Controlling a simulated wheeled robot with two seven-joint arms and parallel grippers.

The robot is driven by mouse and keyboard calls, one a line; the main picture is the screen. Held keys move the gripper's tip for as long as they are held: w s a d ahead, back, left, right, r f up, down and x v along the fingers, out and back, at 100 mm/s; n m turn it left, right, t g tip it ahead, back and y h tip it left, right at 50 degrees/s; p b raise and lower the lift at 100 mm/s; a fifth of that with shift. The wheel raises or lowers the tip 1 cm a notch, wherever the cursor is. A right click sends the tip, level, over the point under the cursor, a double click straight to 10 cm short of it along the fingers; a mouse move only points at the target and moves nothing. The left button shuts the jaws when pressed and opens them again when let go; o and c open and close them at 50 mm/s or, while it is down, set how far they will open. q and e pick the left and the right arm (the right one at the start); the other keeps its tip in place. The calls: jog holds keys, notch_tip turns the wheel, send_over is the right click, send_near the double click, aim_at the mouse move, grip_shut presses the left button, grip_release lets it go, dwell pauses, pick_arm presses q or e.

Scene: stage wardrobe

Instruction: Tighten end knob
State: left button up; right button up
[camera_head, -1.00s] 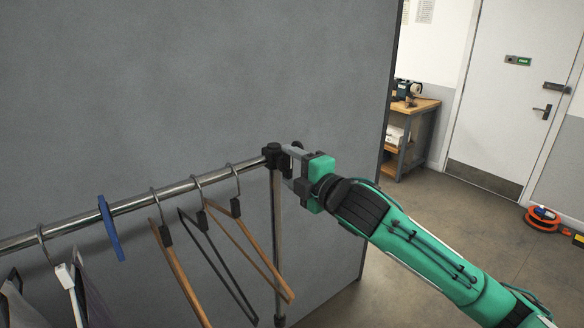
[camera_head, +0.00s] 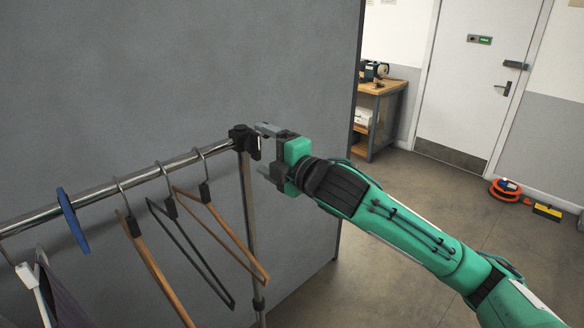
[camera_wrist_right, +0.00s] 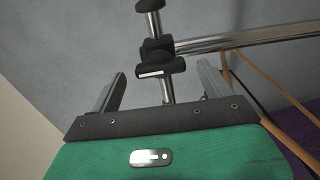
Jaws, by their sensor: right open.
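The end knob (camera_head: 255,147) is a black knob at the right end of the metal rail, on the black corner fitting (camera_head: 239,136). In the right wrist view the knob (camera_wrist_right: 160,68) is a dark bar with a pale stripe. It lies ahead of and between the two spread fingers, with gaps on both sides. My right gripper (camera_head: 262,150) is open and empty, its fingertips close to the knob from the right; the right wrist view also shows it open (camera_wrist_right: 162,75). Whether the fingertips reach past the knob is hard to tell. My left gripper is not in view.
The rail (camera_head: 100,190) carries several hangers, a blue disc (camera_head: 73,221) and garments at the left. An upright post (camera_head: 250,215) stands below the corner. A grey partition (camera_head: 170,70) is behind. Open floor lies right, with an orange cable reel (camera_head: 505,189) by the wall.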

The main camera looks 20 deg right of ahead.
jog(key=b+v, duration=0.4)
jog(key=v, duration=0.7)
jog(key=shift+s+d, duration=0.15)
jog(key=shift+s, duration=0.25)
jog(key=shift+w, duration=0.1)
